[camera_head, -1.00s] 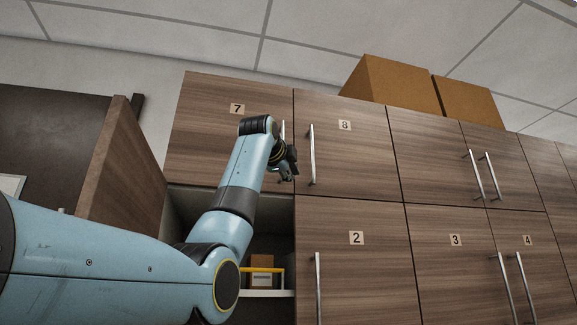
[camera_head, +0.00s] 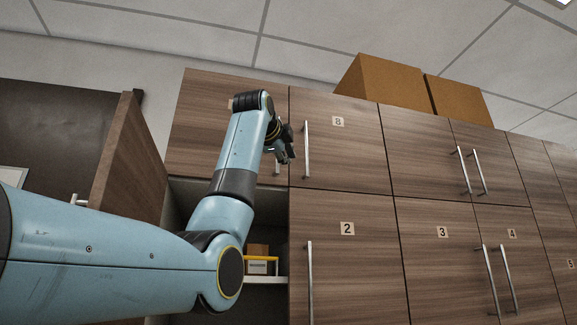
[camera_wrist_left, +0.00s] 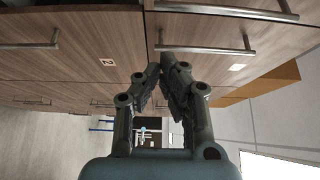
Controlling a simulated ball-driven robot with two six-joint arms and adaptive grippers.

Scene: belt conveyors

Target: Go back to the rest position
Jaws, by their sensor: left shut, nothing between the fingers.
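My left gripper (camera_head: 287,153) is at the end of the blue left arm, in front of the upper cabinet doors near the edge between the number 7 and number 8 doors. In the left wrist view its fingers (camera_wrist_left: 160,82) are closed together with nothing between them. The arm covers most of the number 7 label. My right gripper is in neither view.
An open cabinet door (camera_head: 130,165) stands out at the left. Its compartment holds a small box (camera_head: 257,267) on a shelf. Door 8 (camera_head: 350,160) and door 2 (camera_head: 345,270) are shut, with upright handles. Cardboard boxes (camera_head: 385,85) sit on top of the cabinets.

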